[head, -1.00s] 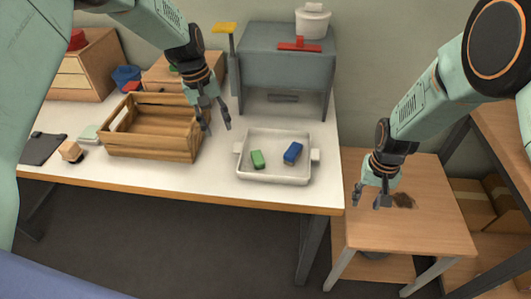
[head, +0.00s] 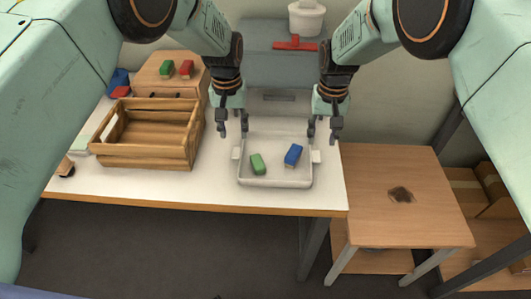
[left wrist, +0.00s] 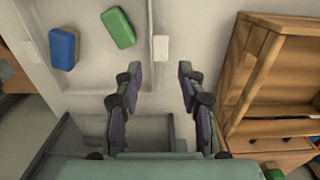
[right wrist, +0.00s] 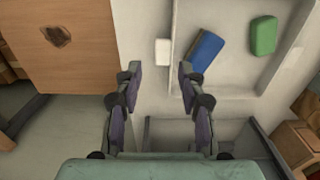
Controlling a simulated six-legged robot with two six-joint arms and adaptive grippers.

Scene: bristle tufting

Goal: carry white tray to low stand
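The white tray (head: 275,182) lies on the white table near its right end, with a green block (head: 257,164) and a blue block (head: 293,155) in it. It has a small white handle on each side. My left gripper (head: 233,132) is open above the tray's left handle; in the left wrist view that handle (left wrist: 161,48) lies ahead of the fingers. My right gripper (head: 323,134) is open above the right handle; in the right wrist view that handle (right wrist: 163,52) lies ahead of the fingers. Neither gripper touches the tray. The low wooden stand (head: 385,220) is right of the table.
A wooden crate (head: 150,132) stands left of the tray. A grey cabinet (head: 265,70) with a red object (head: 295,43) and a white pot (head: 307,18) on it is behind. The low stand's top is bare except for a dark patch (head: 401,194).

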